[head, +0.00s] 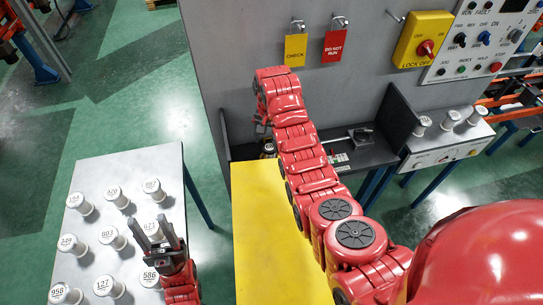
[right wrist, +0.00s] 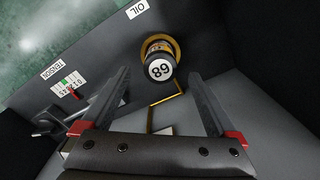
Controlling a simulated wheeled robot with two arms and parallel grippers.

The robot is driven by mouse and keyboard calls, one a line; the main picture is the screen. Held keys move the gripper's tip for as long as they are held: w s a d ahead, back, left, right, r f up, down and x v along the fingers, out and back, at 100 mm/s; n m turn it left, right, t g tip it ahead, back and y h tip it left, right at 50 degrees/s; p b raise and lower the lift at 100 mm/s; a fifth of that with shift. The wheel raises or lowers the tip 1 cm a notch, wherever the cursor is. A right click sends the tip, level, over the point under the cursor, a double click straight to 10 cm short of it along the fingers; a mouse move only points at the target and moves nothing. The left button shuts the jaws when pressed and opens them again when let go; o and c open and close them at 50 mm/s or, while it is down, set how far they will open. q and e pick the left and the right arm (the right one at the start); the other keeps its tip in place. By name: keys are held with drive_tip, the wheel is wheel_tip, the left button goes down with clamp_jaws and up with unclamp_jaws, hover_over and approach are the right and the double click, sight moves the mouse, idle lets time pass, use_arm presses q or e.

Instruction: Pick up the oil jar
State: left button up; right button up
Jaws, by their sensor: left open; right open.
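The oil jar (right wrist: 160,66) stands in a yellow ring beside the OIL label (right wrist: 137,9) in the right wrist view. A small part of the jar (head: 268,148) shows in the head view beside my right arm. My right gripper (right wrist: 158,82) is open and empty, its fingers pointing toward the jar with one to each side in the picture; I cannot tell the depth gap. In the head view this gripper (head: 262,124) is partly hidden. My left gripper (head: 156,228) is open above the spindle table.
Several numbered white spindles (head: 108,236) stand on the grey table at left. A yellow surface (head: 258,235) lies in front of the dark shelf (head: 365,155). A grey panel (head: 240,60) with hanging tags rises behind. A tool and TENSION gauge (right wrist: 70,90) lie near the jar.

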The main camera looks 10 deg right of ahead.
sight(269, 147)
drive_tip(key=shift+s+a+f+p, duration=0.25)
drive_tip(key=shift+f+p, duration=0.3)
drive_tip(key=shift+p, duration=0.4)
drive_tip(key=shift+w+d+f+p, duration=0.15)
drive_tip(key=shift+f+p, duration=0.25)
drive_tip(key=shift+f, duration=0.8)
drive_tip(key=shift+d+f, duration=0.1)
drive_tip(key=shift+f, duration=0.4)
drive_tip(key=shift+c, duration=0.3)
clamp_jaws()
